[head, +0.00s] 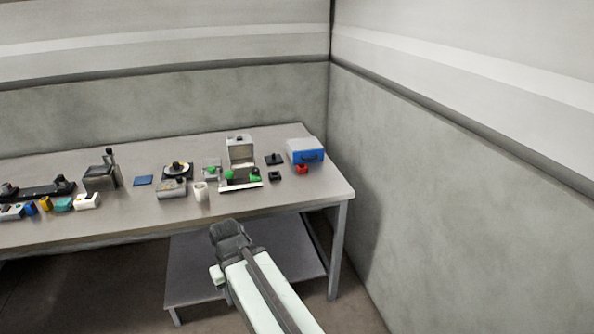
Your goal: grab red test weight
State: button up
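A small red test weight (302,169) sits on the table near its right end, directly in front of a blue box (304,150). I cannot tell whether the two touch. My gripper (229,231) is at the end of my pale arm, in front of the table's front edge, well to the left of the red weight and nearer to me. Its dark fingers are too small and turned away to show whether they are open or shut. Nothing is seen held in it.
The grey table (130,217) runs along the back wall. Left of the weight are small black blocks (274,159), green-knobbed parts (229,175), a white cup (200,191) and a grey-white device (240,150). A lower shelf (190,262) sits under the table. A wall (440,190) stands at right.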

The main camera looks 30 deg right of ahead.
aim_at(302, 169)
jog(key=u, duration=0.1)
jog(key=i, duration=1)
jog(key=z, duration=0.05)
